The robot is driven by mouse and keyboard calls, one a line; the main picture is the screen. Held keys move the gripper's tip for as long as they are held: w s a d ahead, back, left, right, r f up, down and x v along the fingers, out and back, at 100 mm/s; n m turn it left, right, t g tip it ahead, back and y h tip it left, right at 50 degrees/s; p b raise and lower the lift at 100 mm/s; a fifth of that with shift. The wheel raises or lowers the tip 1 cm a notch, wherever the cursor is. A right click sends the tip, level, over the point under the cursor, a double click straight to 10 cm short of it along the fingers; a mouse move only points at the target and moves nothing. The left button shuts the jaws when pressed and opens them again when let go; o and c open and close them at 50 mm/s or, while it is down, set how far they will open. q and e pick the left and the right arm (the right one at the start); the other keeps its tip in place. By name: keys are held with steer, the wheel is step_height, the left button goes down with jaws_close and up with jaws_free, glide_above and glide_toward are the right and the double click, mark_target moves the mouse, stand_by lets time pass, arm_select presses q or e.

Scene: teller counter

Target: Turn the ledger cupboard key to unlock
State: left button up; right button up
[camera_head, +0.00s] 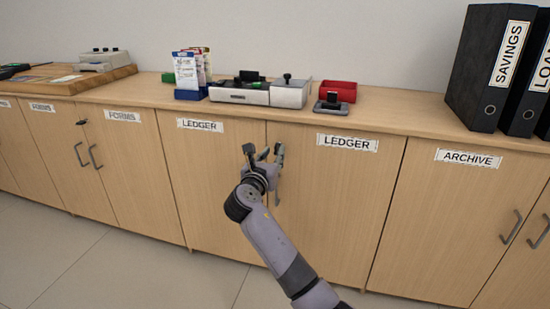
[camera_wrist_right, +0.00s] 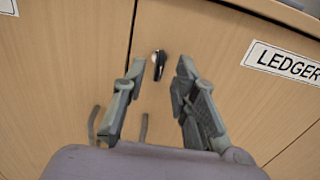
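The ledger cupboard (camera_head: 335,205) has two light wood doors, each with a LEDGER label (camera_head: 347,143). In the right wrist view, the key (camera_wrist_right: 158,62), a small dark and silver piece, sits at the door seam, just to its right. My right gripper (camera_head: 264,150) is in front of the ledger doors, near the seam. It is open, and in the right wrist view (camera_wrist_right: 160,72) the key shows between its fingertips, with nothing held. The gripper hides the key in the head view. My left gripper is not in view.
Dark door handles (camera_wrist_right: 143,128) show below the key, close to the fingers. The counter top (camera_head: 410,118) above holds a grey device (camera_head: 240,95), a red tray (camera_head: 338,90) and black binders (camera_head: 490,70). The floor (camera_head: 130,262) in front of the cupboards is clear.

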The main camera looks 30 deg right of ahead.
mark_target(277, 148)
steer(key=shift+b+x, duration=0.3)
steer(key=shift+x, duration=1.1)
steer(key=shift+c, duration=0.2)
jaws_close()
